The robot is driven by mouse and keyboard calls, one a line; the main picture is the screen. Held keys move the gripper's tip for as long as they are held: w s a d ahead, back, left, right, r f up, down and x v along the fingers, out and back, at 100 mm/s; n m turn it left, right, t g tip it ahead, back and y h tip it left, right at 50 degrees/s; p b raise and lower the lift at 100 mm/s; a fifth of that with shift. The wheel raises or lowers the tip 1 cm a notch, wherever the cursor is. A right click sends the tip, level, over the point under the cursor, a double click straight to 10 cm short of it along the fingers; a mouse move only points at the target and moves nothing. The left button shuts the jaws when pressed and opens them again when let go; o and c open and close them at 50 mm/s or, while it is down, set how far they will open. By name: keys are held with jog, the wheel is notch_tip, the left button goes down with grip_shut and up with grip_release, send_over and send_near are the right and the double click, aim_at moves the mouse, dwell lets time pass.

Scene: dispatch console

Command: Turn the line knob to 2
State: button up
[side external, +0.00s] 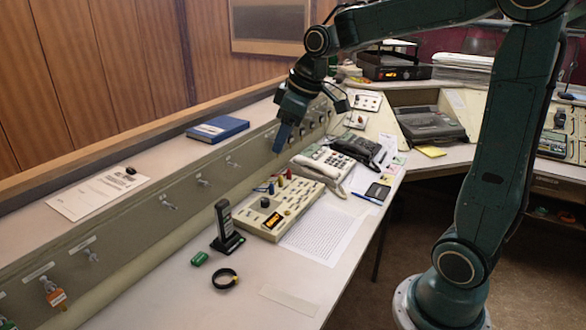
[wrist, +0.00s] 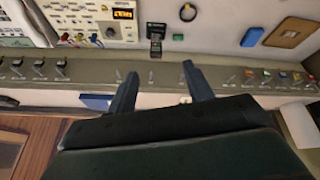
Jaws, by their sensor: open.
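A beige console box (side external: 246,219) stands on the desk, with a dark round knob (side external: 265,203) beside a lit orange display (side external: 272,221). In the wrist view the knob (wrist: 110,32) sits below the display (wrist: 122,14), at the upper left. I cannot read the knob's setting or its label. My gripper (side external: 311,121) is open and empty, high above the desk near the sloped rear panel, well apart from the knob. In the wrist view its two fingers (wrist: 160,73) are spread, with the box beyond them to the upper left.
Coloured levers (side external: 271,186) rise at the box's back edge. A black handset in a cradle (side external: 226,228) stands just left of it. A telephone (side external: 322,165) is behind it. A printed sheet (side external: 322,233) lies in front. A blue binder (side external: 217,128) lies on the ledge.

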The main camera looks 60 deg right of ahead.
jog(key=w+d+f+n, duration=0.2)
jog(key=w+d+f, duration=0.6)
jog(key=w+d, duration=0.2)
jog(key=n+y, duration=0.2)
send_near(265, 200)
jog(key=w+v, duration=0.1)
jog(key=v, duration=0.4)
jog(key=shift+s+d+r, duration=0.1)
jog(key=shift+s+r, duration=0.15)
jog(key=x, duration=1.3)
jog(key=shift+s+f, duration=0.15)
jog(key=shift+f, duration=0.35)
jog(key=c, duration=1)
